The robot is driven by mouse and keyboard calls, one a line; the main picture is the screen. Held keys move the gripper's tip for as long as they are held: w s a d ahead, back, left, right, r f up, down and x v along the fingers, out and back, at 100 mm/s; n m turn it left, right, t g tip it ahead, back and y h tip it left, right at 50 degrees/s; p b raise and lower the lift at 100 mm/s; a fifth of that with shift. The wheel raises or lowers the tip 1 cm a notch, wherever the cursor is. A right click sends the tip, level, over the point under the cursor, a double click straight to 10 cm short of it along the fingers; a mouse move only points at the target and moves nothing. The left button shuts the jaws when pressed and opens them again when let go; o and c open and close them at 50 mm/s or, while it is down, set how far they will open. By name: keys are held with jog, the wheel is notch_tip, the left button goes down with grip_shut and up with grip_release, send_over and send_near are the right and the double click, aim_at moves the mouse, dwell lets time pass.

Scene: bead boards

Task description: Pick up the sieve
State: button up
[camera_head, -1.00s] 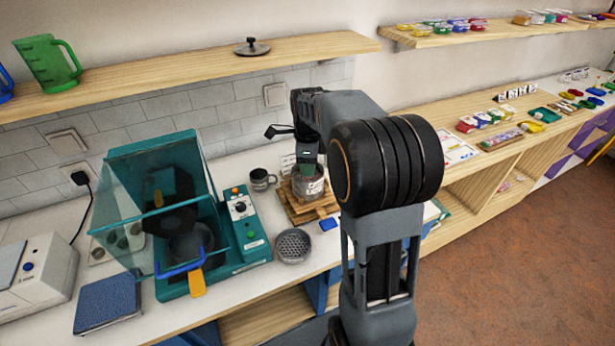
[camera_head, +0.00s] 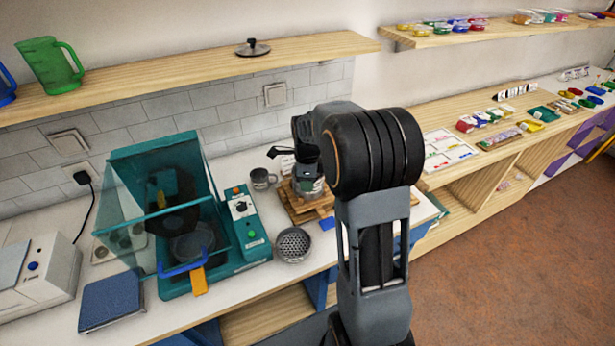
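The sieve (camera_head: 293,245) looks to be the round grey perforated bowl on the white counter, near its front edge and right of the teal machine. It stands upright and nothing touches it. My gripper (camera_head: 308,172) is behind and slightly right of it, above a wooden slatted stand (camera_head: 297,209). A grey, can-like container (camera_head: 308,190) on that stand is partly hidden by my gripper and arm. The fingers are small and dark here, so I cannot tell whether they are open or shut.
A teal machine (camera_head: 247,228) with a raised clear lid stands left of the sieve. A grey mug (camera_head: 261,179) is behind the sieve. A wall shelf (camera_head: 190,68) runs above the counter.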

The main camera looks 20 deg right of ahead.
grip_shut()
dwell(0.3)
